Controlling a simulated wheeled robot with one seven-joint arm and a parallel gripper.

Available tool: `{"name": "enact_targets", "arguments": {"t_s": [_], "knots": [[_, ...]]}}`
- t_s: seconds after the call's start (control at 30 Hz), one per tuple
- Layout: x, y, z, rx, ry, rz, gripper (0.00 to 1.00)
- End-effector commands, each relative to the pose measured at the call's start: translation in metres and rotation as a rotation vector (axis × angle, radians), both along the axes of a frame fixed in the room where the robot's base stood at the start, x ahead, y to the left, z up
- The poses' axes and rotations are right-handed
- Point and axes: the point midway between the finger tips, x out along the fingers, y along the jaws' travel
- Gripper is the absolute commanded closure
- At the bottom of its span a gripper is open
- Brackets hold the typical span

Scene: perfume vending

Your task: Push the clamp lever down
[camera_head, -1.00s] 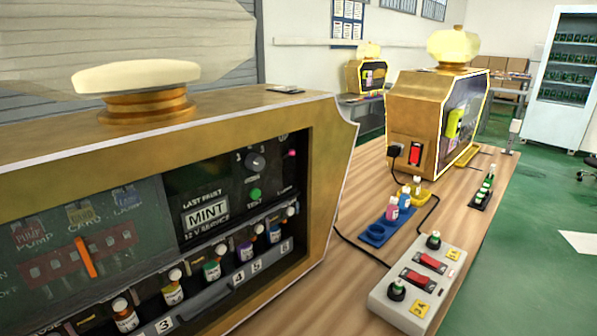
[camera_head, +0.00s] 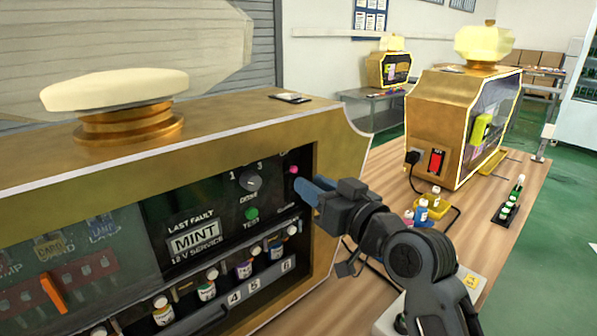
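A small lever with a pink tip (camera_head: 294,169) stands at the right end of the dark panel (camera_head: 175,215) inside the gold machine. The small label below it is blurred, but it looks like the clamp lever. Its tip is up. My gripper (camera_head: 308,190) has its blue fingers pointing left into the right side of the machine's opening, just right of and below the pink tip. Contact with the lever cannot be made out. The fingers overlap in this view, so their gap is hidden. The gripper body covers part of the opening's right edge.
Left of the lever are a dose knob (camera_head: 250,182) and a green test button (camera_head: 251,213). Several small bottles (camera_head: 245,266) stand in a row below. An orange lever (camera_head: 53,294) is at lower left. The gold frame (camera_head: 338,130) borders the opening. A second gold machine (camera_head: 430,110) stands behind on the wooden table.

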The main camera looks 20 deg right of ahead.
Motion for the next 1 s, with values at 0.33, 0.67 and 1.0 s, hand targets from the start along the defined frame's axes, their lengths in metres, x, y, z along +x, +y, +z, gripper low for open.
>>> {"name": "enact_targets", "arguments": {"t_s": [0.33, 0.67, 1.0], "knots": [[0.047, 0.01, 0.001, 0.0, 0.0, 0.0, 0.66], [0.055, 0.012, 0.0, 0.0, -0.001, 0.0, 0.66], [0.055, 0.011, 0.0, 0.0, -0.001, -0.001, 0.92]]}}
